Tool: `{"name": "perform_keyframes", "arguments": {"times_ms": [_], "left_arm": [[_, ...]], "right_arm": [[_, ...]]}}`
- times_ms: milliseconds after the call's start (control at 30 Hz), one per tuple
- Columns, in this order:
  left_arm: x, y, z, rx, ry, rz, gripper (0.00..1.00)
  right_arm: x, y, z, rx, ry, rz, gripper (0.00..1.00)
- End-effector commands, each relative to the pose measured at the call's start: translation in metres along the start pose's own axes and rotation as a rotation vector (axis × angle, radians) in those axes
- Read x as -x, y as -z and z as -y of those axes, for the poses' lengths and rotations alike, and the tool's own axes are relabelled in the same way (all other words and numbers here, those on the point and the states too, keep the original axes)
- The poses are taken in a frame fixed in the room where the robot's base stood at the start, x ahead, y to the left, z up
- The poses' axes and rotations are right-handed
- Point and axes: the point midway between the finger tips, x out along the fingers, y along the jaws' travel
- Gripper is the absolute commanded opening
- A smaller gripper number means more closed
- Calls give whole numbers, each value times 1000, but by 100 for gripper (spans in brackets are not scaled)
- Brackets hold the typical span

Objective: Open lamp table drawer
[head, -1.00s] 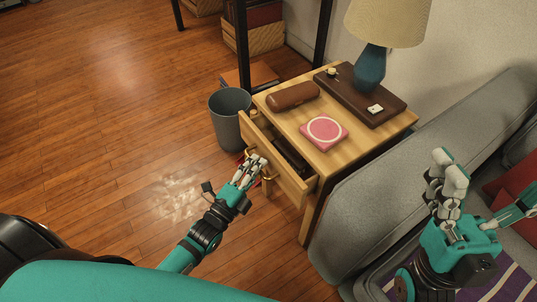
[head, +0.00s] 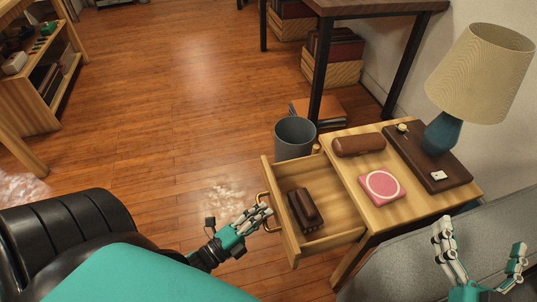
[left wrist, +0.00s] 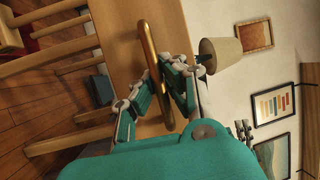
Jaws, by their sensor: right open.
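The wooden lamp table (head: 415,212) stands right of centre in the head view. Its drawer (head: 335,238) is pulled well out toward the left. Dark brown items (head: 305,210) lie inside the drawer. My left gripper (head: 263,211) is at the brass drawer handle (head: 262,198). In the left wrist view the curved handle (left wrist: 154,65) runs between the fingers of my left gripper (left wrist: 156,88), which are closed around it. The exact finger contact is partly hidden. My right gripper (head: 480,255) is open and empty at the lower right, over the grey sofa.
A lamp (head: 443,130), a brown case (head: 358,146), a pink square item (head: 382,187) and a dark board (head: 425,160) are on the tabletop. A grey bin (head: 294,139) stands behind the drawer. The grey sofa (head: 390,270) is close in front. Floor left of the drawer is clear.

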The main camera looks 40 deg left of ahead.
Motion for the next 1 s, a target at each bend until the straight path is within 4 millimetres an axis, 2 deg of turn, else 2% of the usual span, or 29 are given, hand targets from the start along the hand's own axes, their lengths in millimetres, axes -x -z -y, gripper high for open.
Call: {"name": "perform_keyframes", "arguments": {"times_ms": [300,333,533,833,1000], "left_arm": [[2,1,-4,5,-11,1,0],[2,1,-4,5,-11,1,8],[2,0,-3,3,-7,1,34],[3,0,-1,1,-4,1,34],[23,0,-2,3,-7,2,34]], "right_arm": [[0,-1,0,0,0,2,100],[0,-1,0,0,0,2,100],[0,0,0,0,0,1,100],[0,-1,0,0,0,1,100],[0,0,0,0,0,1,100]]}}
